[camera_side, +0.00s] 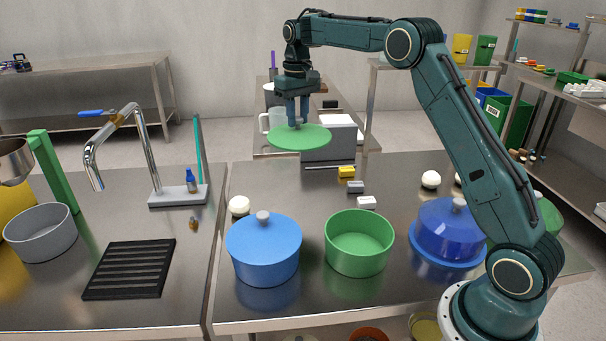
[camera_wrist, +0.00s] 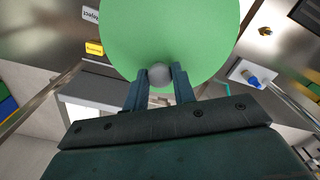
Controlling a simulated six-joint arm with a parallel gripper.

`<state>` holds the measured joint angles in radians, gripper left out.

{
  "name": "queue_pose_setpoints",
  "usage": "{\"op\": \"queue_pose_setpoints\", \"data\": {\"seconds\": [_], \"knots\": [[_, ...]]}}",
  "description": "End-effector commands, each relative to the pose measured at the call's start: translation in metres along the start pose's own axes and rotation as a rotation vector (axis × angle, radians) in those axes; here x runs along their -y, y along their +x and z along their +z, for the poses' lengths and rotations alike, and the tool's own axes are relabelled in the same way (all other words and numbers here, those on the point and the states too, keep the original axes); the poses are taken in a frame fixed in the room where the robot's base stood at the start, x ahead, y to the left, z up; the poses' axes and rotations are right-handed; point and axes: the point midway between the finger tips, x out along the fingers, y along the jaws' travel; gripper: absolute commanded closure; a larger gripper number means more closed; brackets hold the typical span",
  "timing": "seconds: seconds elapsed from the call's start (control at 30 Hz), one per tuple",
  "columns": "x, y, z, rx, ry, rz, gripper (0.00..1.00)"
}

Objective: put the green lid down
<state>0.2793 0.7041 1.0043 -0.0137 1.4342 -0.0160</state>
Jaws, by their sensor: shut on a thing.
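The green lid (camera_side: 299,138) is a flat disc with a grey knob. My gripper (camera_side: 297,121) is shut on the knob and holds the lid in the air near the back edge of the steel table. In the wrist view the lid (camera_wrist: 170,35) fills the top middle, with its grey knob between the fingertips of my gripper (camera_wrist: 160,75). The open green pot (camera_side: 359,243) stands on the table, in front of the lid and to its right, with no lid on it.
A faucet (camera_side: 150,150) stands left. Bare tabletop (camera_side: 290,190) lies between.

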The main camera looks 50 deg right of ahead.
Motion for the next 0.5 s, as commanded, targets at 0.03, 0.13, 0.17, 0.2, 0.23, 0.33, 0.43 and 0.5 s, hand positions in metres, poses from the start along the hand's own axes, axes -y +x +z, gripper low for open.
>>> {"op": "queue_pose_setpoints", "data": {"seconds": [0.03, 0.13, 0.17, 0.2, 0.23, 0.33, 0.43, 0.5], "knots": [[-0.001, 0.000, -0.005, -0.002, 0.000, 0.000, 0.96], [-0.002, -0.001, -0.011, -0.002, 0.000, 0.000, 0.96], [-0.002, -0.001, -0.012, -0.001, 0.000, 0.000, 0.96], [-0.002, -0.001, -0.013, -0.001, 0.000, 0.001, 0.96], [-0.002, -0.001, -0.014, 0.000, 0.000, 0.001, 0.96], [-0.003, -0.002, -0.016, -0.001, 0.000, 0.001, 0.96], [-0.003, -0.002, -0.016, -0.001, 0.000, 0.001, 0.96], [-0.003, -0.002, -0.016, -0.001, 0.000, 0.001, 0.96]]}}
